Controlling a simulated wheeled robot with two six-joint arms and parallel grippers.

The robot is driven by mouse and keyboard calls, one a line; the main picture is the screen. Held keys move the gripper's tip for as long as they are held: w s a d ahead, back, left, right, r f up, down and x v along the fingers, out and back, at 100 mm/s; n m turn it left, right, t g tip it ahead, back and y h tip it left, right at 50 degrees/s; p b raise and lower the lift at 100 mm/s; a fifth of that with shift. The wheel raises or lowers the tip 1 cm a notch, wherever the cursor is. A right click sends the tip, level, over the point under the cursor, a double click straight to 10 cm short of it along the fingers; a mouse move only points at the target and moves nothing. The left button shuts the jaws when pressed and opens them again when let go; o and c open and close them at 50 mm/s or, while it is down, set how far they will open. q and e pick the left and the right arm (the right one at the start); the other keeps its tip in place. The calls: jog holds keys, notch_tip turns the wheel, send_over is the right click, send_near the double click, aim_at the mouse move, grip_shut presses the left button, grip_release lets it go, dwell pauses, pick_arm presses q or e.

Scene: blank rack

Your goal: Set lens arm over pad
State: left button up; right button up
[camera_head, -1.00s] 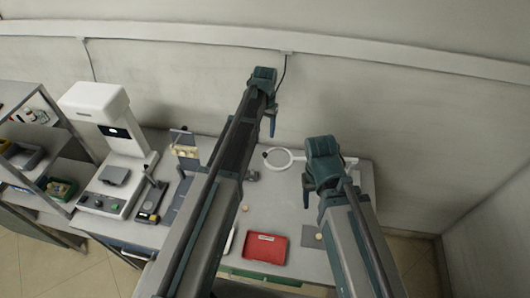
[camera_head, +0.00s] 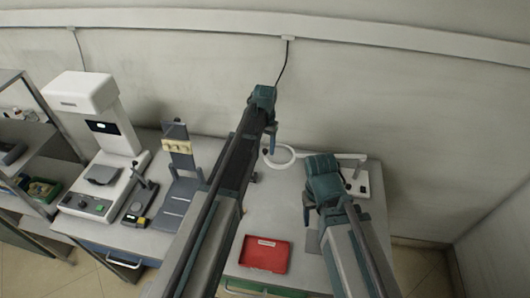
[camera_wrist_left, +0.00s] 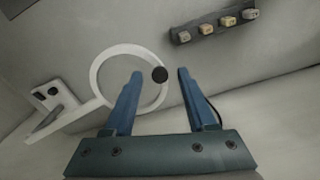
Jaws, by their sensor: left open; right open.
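The lens arm is a white ring lens (camera_head: 290,163) on a thin white arm that runs right to a white base (camera_head: 358,184) at the back of the table. A small black knob (camera_wrist_left: 159,74) sits on the ring's rim. My left gripper (camera_head: 271,142) is open at the ring. In the left wrist view its fingers (camera_wrist_left: 160,73) stand on either side of the knob, without visible contact. A grey square pad (camera_head: 313,241) lies on the table's front right, partly hidden by my right arm. My right gripper (camera_head: 307,205) is open and empty above the table, left of the base.
A red tray (camera_head: 264,255) lies at the table's front. A grey stand with yellowish blocks (camera_head: 178,146) and a white instrument (camera_head: 100,120) stand to the left. A shelf (camera_head: 30,150) is at far left. The wall is close behind the ring.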

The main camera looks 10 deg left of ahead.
pick_arm(q)
grip_shut()
dwell(0.3)
dwell(1.2)
